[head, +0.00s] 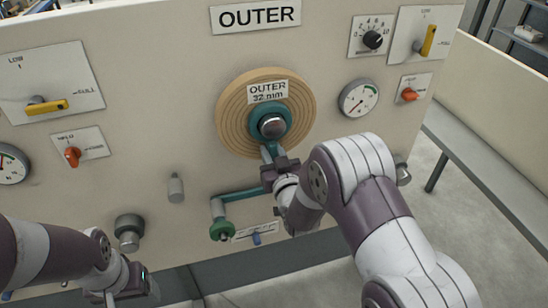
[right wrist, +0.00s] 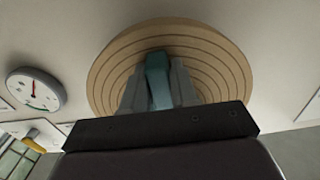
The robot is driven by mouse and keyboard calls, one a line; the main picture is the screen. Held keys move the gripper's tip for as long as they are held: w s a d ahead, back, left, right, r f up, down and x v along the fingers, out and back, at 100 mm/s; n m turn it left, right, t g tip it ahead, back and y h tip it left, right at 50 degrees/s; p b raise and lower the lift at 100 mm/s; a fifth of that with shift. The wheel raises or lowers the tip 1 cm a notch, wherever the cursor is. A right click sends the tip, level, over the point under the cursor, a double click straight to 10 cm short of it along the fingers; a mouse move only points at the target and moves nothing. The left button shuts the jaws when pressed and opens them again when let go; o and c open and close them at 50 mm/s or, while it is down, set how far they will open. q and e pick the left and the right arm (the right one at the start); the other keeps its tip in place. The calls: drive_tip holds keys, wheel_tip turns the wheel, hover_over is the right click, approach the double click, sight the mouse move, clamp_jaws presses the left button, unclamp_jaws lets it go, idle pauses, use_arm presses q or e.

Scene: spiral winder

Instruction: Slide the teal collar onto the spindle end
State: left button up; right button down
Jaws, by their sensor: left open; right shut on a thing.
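The teal collar (head: 256,114) is at the middle of the round wooden spiral disc (head: 228,105). Its ring shows around the rounded metal spindle end (head: 272,126); how far along the spindle it sits I cannot tell. My right gripper (head: 272,154) is just below the ring, shut on a teal part of the collar. In the right wrist view a teal piece (right wrist: 157,82) stands between the two grey fingers, in front of the disc; the spindle is hidden there. My left gripper (head: 135,290) is open at the lower left, away from the collar.
The upright cream panel carries a label "OUTER 32 mm" (head: 267,92) above the collar, gauges, orange and yellow levers. A teal crank arm with a green knob (head: 222,230) sticks out below the disc. Grey knobs (head: 129,232) project at lower left.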

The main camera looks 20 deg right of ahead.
drive_tip(key=shift+r, duration=0.15)
drive_tip(key=shift+c, duration=1.6)
unclamp_jaws()
drive_tip(key=shift+s, duration=0.1)
drive_tip(key=s+p, duration=0.1)
drive_tip(key=s, duration=0.7)
drive_tip(key=shift+d, duration=0.15)
